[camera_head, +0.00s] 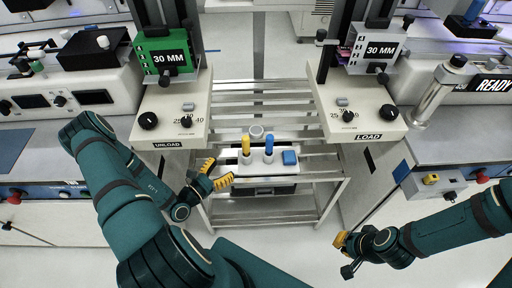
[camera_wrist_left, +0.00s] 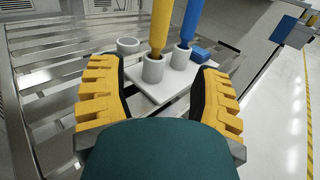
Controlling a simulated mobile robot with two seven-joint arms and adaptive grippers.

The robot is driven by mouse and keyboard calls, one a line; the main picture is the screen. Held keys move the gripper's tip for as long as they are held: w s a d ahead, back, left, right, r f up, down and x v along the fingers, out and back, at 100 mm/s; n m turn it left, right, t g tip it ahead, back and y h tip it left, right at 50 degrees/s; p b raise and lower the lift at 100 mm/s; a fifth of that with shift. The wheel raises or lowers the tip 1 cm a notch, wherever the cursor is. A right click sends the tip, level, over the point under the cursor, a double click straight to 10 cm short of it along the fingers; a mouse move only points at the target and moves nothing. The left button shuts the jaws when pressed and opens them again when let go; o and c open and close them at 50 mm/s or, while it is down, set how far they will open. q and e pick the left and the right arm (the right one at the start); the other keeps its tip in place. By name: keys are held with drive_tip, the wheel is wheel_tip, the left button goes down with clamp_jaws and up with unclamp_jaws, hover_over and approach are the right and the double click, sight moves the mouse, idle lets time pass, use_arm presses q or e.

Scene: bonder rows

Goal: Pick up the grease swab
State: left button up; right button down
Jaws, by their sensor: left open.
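Two upright sticks, one yellow (camera_head: 246,145) and one blue (camera_head: 269,144), stand in white cups on a white tray (camera_head: 258,168). I cannot tell which of them is the grease swab. The left wrist view also shows the yellow stick (camera_wrist_left: 160,25) and the blue stick (camera_wrist_left: 190,22). My left gripper (camera_head: 217,174) is open and empty, just left of the tray. In the left wrist view its yellow-padded fingers (camera_wrist_left: 160,92) frame the near part of the tray, with the sticks beyond. My right gripper (camera_head: 346,254) is low at right, away from the tray; its jaw opening is unclear.
The tray rests on a slatted metal rack (camera_head: 300,215) between the UNLOAD panel (camera_head: 172,112) and the LOAD panel (camera_head: 358,105). Open floor lies in front at right.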

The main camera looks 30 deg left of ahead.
sight(246, 147)
use_arm(q)
drive_tip(key=x, duration=0.7)
drive_tip(key=shift+w+b, duration=0.1)
drive_tip(key=shift+b, duration=0.2)
drive_tip(key=shift+b+x, duration=0.55)
drive_tip(key=shift+x, duration=2.15)
clamp_jaws()
